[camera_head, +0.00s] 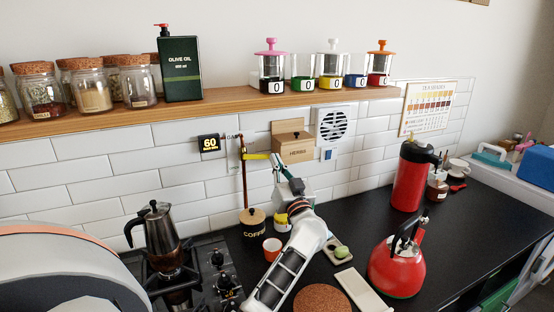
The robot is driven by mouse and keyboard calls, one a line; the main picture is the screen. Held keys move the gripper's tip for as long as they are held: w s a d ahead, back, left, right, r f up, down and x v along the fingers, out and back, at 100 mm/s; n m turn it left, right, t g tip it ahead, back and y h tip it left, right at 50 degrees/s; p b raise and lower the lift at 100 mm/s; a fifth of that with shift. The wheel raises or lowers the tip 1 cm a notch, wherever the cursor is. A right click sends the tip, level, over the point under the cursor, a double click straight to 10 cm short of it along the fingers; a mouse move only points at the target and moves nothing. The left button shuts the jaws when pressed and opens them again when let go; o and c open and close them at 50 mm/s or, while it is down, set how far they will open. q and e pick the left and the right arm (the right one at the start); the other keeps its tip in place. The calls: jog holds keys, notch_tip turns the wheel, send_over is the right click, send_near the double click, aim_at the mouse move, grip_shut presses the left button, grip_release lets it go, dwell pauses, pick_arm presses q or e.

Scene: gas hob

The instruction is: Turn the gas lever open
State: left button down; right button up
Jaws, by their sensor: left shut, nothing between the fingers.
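The yellow gas lever (256,156) sits on a thin copper pipe (244,180) against the white tiled wall. The lever sticks out to the right of the pipe, roughly level. My left gripper (276,161) is shut and empty, its tips right by the lever's right end. I cannot tell whether they touch it. My left arm rises from the bottom of the picture to that spot. My right gripper is not in view.
A coffee jar (253,222) stands below the lever, with an orange cup (272,249) beside my arm. A moka pot (160,240) stands on the hob at left. A red kettle (397,265) stands at right. A wooden shelf (220,106) runs above.

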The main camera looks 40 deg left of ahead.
pick_arm(q)
notch_tip(320, 180, up, 3)
send_over(256, 157)
jog(key=w+d, duration=0.2)
jog(key=d, duration=0.2)
jog(key=f, duration=0.4)
jog(key=shift+s+a+b, duration=0.3)
jog(key=shift+a, duration=0.1)
jog(key=shift+w+f, duration=0.1)
